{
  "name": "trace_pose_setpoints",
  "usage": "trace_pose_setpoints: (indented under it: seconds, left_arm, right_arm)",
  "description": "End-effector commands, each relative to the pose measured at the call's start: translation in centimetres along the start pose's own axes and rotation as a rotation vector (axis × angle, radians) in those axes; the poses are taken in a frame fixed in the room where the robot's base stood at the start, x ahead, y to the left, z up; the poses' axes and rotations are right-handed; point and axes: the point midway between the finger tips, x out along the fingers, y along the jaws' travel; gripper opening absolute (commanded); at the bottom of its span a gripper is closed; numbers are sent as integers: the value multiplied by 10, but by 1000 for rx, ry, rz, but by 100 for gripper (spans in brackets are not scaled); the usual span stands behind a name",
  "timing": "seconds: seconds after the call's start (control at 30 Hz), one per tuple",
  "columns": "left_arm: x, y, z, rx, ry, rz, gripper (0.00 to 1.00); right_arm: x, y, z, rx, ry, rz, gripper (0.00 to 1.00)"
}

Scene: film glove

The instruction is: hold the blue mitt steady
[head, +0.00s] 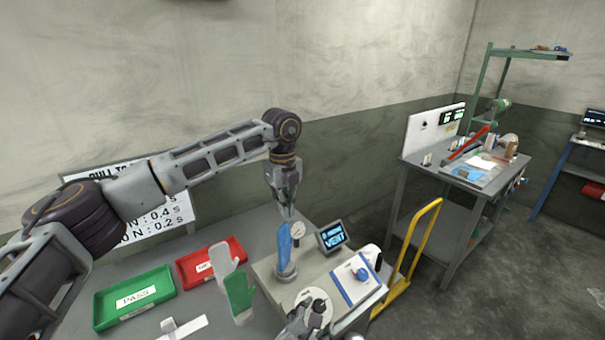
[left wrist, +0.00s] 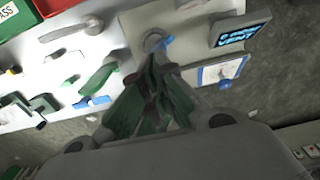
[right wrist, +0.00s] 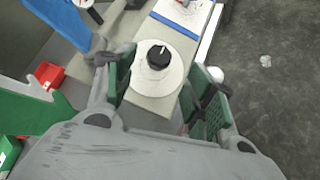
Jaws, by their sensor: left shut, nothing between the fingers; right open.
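The blue mitt (head: 285,248) stands upright on a round grey base (head: 286,272) on the bench-top device. My left gripper (head: 287,211) is shut and empty, pointing down just above the mitt's tip; I cannot tell whether they touch. In the left wrist view, only a bit of the blue mitt (left wrist: 167,42) shows beyond the shut fingertips (left wrist: 154,60). My right gripper (head: 312,312) is low at the device's front. In the right wrist view its fingers (right wrist: 155,72) are open, with the mitt (right wrist: 58,22) off at the upper left, outside them.
A black knob on a white disc (right wrist: 158,57) shows between my right fingers. A lit screen (head: 332,236) and a gauge (head: 297,230) stand beside the mitt. Left are a white-and-green mitt (head: 238,292), a red tray (head: 240,245) and a green PASS tray (head: 105,298).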

Motion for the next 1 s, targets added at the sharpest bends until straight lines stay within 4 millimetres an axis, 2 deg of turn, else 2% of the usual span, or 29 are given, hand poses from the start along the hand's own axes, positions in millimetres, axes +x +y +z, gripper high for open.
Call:
trace_pose_setpoints:
  seconds: [0.4,1.0]
  left_arm:
    - [-20,0,0,1,-1,-1,0]
    - [-28,0,0,1,-2,-2,0]
  right_arm:
    - [0,0,0,0,0,0,54]
    - [0,0,0,0,0,0,54]
